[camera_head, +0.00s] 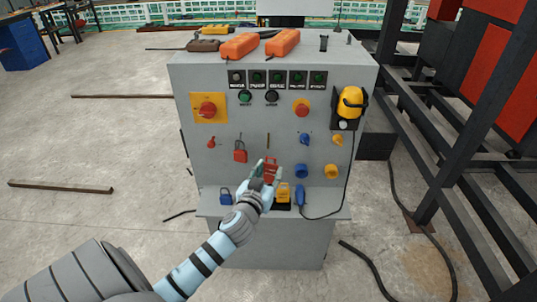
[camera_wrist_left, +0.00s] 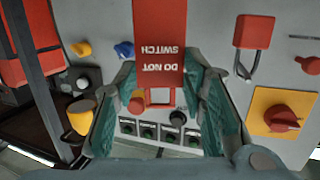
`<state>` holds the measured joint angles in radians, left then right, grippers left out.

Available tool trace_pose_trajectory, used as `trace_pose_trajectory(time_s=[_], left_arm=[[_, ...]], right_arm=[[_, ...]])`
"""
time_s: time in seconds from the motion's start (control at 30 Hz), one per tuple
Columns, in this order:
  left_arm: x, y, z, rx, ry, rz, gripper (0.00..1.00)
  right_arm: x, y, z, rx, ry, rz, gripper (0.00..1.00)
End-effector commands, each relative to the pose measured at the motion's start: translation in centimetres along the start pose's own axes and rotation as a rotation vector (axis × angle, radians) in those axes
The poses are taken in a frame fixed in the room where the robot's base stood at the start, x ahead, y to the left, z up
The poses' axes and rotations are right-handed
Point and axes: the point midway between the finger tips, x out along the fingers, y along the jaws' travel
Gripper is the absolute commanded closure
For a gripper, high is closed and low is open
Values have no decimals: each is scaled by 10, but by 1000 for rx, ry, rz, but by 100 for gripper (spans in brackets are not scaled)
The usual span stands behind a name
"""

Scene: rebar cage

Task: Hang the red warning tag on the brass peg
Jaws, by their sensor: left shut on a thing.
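The red warning tag (camera_head: 271,170) is held in my left gripper (camera_head: 265,172) in front of the grey cabinet's front panel. In the left wrist view, the tag (camera_wrist_left: 160,45) shows upside-down white lettering, "DO NOT SWITCH", and a square opening at its other end. The green finger pads of my left gripper (camera_wrist_left: 161,88) stand on either side of it. The brass peg (camera_head: 268,140) is a thin upright piece on the panel, just above the tag in the head view. I cannot make out the peg in the wrist view. My right gripper is out of view.
A red padlock (camera_head: 240,153) hangs left of the peg. Blue and yellow sockets and knobs (camera_head: 302,171) are to the right. A ledge below holds a blue padlock (camera_head: 226,197) and a yellow item (camera_head: 283,193). A yellow lamp (camera_head: 350,102) sits upper right.

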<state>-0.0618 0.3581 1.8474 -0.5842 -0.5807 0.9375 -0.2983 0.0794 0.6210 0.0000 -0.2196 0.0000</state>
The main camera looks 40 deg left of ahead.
Motion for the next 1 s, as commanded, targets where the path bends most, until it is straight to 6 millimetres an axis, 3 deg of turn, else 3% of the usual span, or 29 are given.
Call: trace_pose_trajectory(time_s=[0.23,1.0], left_arm=[[18,-16,0,1,2,-18,79],[82,-32,-2,-1,1,-14,79]], right_arm=[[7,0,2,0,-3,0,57],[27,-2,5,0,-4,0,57]])
